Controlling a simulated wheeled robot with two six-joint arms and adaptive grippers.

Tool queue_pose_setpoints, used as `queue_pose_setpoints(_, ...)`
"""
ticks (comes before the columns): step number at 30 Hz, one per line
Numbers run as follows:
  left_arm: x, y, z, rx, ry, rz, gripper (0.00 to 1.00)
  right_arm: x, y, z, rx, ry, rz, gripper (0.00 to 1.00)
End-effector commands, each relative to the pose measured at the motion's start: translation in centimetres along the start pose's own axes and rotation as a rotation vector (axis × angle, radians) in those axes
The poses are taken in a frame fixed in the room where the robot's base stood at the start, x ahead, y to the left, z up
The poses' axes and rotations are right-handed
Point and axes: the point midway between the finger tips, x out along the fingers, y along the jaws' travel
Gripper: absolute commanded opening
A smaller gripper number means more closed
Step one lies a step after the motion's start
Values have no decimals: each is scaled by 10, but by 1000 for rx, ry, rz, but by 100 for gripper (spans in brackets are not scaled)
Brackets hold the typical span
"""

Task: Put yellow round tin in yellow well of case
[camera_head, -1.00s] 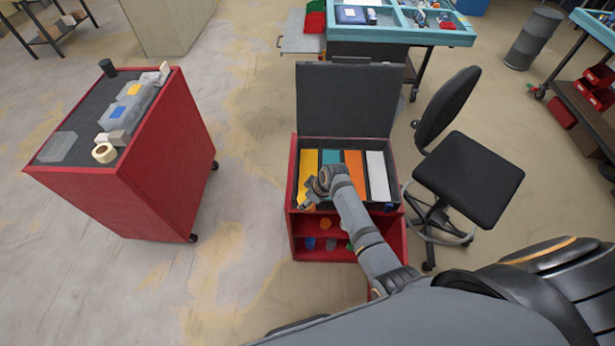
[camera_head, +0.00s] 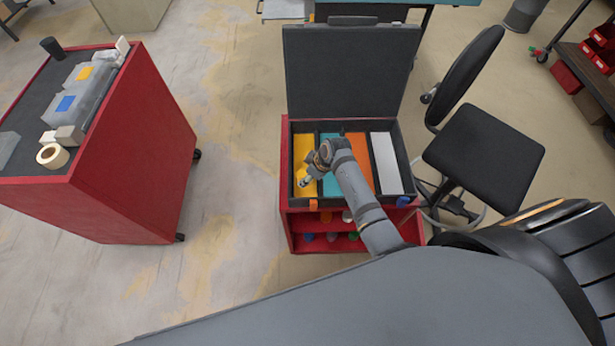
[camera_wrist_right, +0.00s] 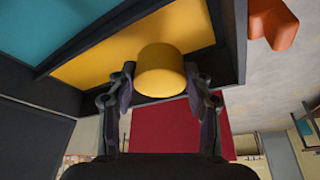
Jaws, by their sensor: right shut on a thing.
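The open case (camera_head: 288,165) sits on a red cart, its dark lid (camera_head: 350,70) raised at the back. Its yellow well (camera_head: 304,147) is the leftmost of the coloured wells and also shows in the right wrist view (camera_wrist_right: 90,60). My right gripper (camera_head: 304,183) is over the front part of that well. In the right wrist view, my right gripper (camera_wrist_right: 160,88) is shut on the yellow round tin (camera_wrist_right: 162,68), one finger on each side. The tin overlaps the well's yellow floor and dark wall; its height above the floor cannot be told. My left gripper is not in view.
Teal, orange (camera_head: 359,152) and white (camera_head: 386,160) wells lie to the right. The cart's lower shelf (camera_head: 330,243) holds small coloured things. A black chair (camera_head: 483,155) stands close on the right. A red cabinet (camera_head: 140,150) stands at left, with bare floor between.

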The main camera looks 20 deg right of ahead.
Motion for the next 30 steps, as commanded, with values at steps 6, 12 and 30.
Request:
queue_pose_setpoints(6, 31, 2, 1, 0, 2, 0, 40, 28, -4, 16, -8, 1, -2, 16)
queue_pose_setpoints(12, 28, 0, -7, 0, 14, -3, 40, 26, -5, 15, -7, -1, -3, 16)
queue_pose_setpoints(30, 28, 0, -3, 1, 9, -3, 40, 28, -4, 16, -7, -1, -3, 73)
